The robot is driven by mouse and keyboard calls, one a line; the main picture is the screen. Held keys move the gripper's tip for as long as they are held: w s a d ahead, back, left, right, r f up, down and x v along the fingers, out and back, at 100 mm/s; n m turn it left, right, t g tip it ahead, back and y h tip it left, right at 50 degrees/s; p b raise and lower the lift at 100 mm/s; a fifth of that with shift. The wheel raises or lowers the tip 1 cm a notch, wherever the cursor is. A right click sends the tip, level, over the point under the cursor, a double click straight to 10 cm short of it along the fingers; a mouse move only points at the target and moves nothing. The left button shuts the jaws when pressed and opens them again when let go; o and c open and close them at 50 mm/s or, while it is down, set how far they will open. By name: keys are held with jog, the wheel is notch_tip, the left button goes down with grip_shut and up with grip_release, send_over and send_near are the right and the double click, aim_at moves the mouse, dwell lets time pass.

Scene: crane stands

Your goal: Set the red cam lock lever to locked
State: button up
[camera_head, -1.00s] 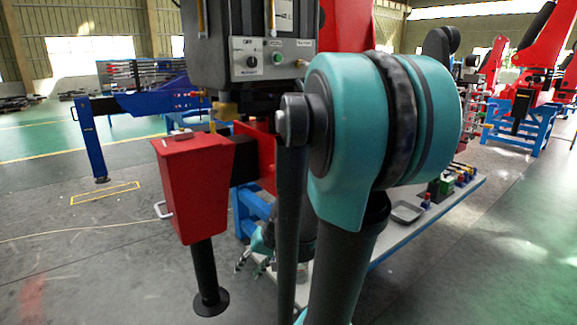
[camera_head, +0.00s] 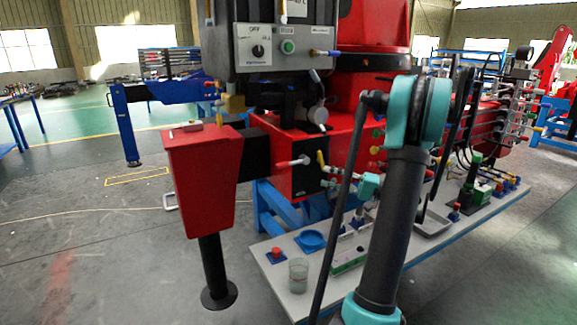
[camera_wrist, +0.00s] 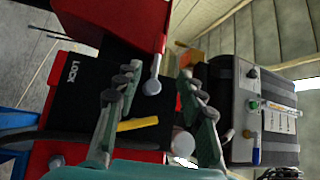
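In the wrist view a black beam (camera_wrist: 85,105) carries the word LOCK. A grey round-ended lever (camera_wrist: 152,86) and a yellow handle (camera_wrist: 137,124) show between or just beyond the fingers. My gripper (camera_wrist: 160,80) is open, with nothing held between its fingers.
A grey control box (camera_head: 270,50) hangs above the red crane body (camera_head: 340,135). The floor left of the leg is clear.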

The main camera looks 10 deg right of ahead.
aim_at(286, 166)
jog(key=x, duration=1.7)
jog(key=shift+a, duration=0.1)
jog(key=shift+c, duration=0.3)
grip_shut()
